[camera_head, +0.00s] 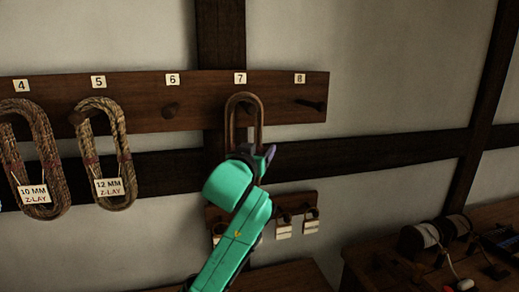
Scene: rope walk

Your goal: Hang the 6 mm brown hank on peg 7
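The brown hank (262,118) is a narrow upright loop in front of the rack board (300,87), right below the number 7 label (240,78). Its top bend lies around the spot of peg 7. Whether it rests on the peg cannot be made out, as peg 7 is hard to pick out there. My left gripper (257,152) is at the lower part of the hank, its dark fingers close against it. The green wrist hides the hank's bottom end, and whether the fingers are closed on it is unclear. My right gripper is out of view.
Peg 6 (171,110) and peg 8 (312,104) are bare. Thicker tagged hanks hang at peg 4 (47,150) and peg 5 (121,140). A lower small rack (290,198) holds tags behind my arm. A bench with a spool (420,237) stands at right.

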